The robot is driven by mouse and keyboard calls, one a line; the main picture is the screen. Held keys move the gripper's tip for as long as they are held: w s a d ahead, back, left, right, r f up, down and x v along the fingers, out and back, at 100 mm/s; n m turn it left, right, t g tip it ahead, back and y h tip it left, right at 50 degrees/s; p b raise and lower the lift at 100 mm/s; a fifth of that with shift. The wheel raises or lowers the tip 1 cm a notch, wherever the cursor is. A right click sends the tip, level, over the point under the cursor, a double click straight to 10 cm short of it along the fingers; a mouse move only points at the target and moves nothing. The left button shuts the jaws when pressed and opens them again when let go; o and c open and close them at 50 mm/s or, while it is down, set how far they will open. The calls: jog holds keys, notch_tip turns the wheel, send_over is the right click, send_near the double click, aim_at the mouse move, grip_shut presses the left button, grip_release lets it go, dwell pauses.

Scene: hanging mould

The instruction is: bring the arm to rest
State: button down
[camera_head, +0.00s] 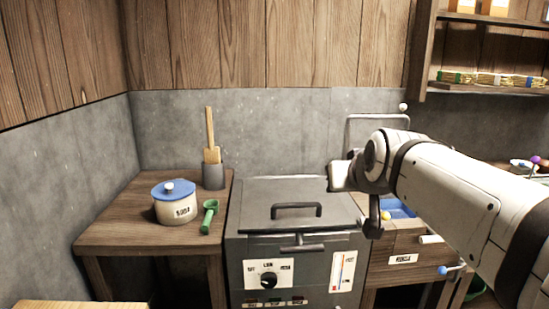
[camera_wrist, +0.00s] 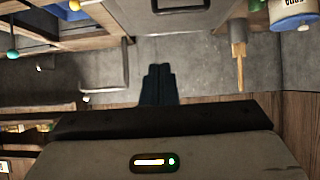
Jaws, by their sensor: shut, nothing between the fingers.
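My arm reaches in from the right in the head view, its wrist above the right side of the grey machine (camera_head: 300,215). My gripper (camera_wrist: 158,70) shows in the wrist view as dark fingers close together, shut and empty. It touches nothing that I can see. In the head view the fingers are mostly hidden by my wrist. The machine's lid is down, with a black handle (camera_head: 297,209) on top.
A metal frame (camera_head: 377,117) rises behind my wrist. A shelf (camera_head: 490,88) hangs at upper right.

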jog(key=s+f+g+p, duration=0.2)
jog(key=s+g+p, duration=0.2)
jog(key=s+p, duration=0.4)
jog(key=s+d+f+g+p, duration=0.1)
jog(key=s+g+p, duration=0.3)
jog(key=s+p, duration=0.5)
jog(key=shift+s+f+m+g+h, duration=0.35)
jog(key=shift+s+f, duration=0.25)
jog(key=shift+s, duration=0.25)
